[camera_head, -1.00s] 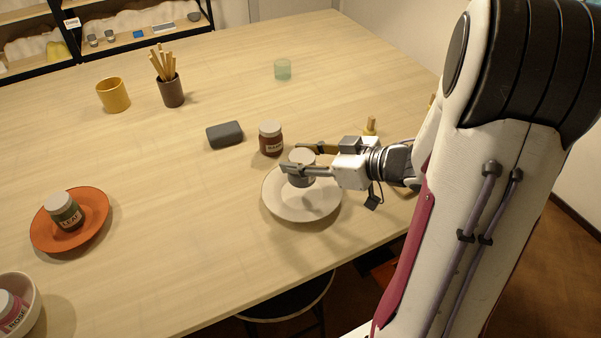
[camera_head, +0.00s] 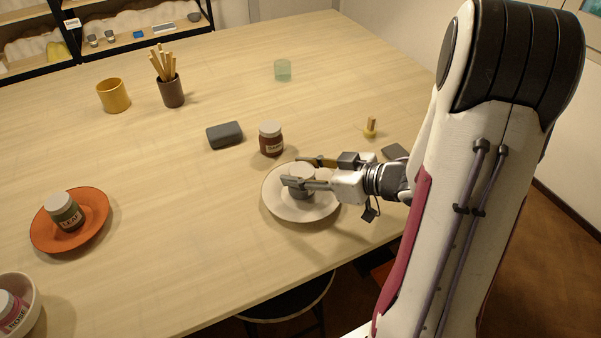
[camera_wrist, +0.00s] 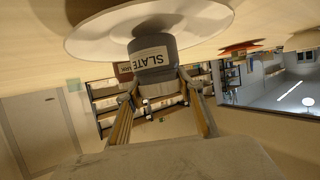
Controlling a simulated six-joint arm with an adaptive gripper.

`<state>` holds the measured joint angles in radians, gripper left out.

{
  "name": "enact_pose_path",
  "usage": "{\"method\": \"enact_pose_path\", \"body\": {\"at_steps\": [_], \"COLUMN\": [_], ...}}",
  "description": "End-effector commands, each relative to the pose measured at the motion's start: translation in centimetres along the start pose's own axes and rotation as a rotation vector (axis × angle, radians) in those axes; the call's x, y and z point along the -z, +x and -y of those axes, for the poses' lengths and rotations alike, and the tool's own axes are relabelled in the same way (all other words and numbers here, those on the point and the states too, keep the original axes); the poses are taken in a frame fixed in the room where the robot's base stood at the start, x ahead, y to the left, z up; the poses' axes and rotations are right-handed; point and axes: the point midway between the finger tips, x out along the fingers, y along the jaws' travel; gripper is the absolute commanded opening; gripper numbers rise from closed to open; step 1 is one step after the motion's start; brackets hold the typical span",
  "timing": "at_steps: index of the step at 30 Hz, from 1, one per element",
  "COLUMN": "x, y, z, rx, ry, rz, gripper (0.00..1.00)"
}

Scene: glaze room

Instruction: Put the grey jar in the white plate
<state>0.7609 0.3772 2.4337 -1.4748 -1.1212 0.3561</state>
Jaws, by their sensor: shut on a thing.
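The grey jar (camera_head: 300,188), with a pale lid, is in or just over the white plate (camera_head: 284,209) at the centre right of the head view. My gripper (camera_head: 302,174) is shut on the jar from the right, one finger on each side. In the wrist view the jar (camera_wrist: 152,58) carries a label reading SLATE and sits between my fingertips (camera_wrist: 160,92), against the plate (camera_wrist: 85,38). The jar looks upright and at about the plate's surface; I cannot tell whether its base touches.
A brown-red jar (camera_head: 271,141) stands just behind the plate. A dark grey block (camera_head: 224,134) lies farther left. An orange plate (camera_head: 92,224) holds a LEAF jar (camera_head: 65,213). A small brass-coloured object (camera_head: 370,128) is behind my wrist. The table between the plates is clear.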

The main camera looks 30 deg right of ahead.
Motion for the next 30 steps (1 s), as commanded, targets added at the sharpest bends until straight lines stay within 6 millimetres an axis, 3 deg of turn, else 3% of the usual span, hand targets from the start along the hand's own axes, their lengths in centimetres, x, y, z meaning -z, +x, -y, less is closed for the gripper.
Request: {"method": "enact_pose_path", "body": {"at_steps": [19, 20, 21, 30], "x": [-0.96, -0.96, -0.95, -0.94], "y": [0.41, 0.4, 0.39, 0.39], "z": [0.0, 0.0, 0.0, 0.0], "rx": [-0.001, -0.001, -0.001, -0.001], "ry": [0.001, 0.0, 0.0, 0.0], "rz": [-0.001, 0.0, 0.0, 0.0], "gripper": [0.09, 0.45, 0.54, 0.54]}}
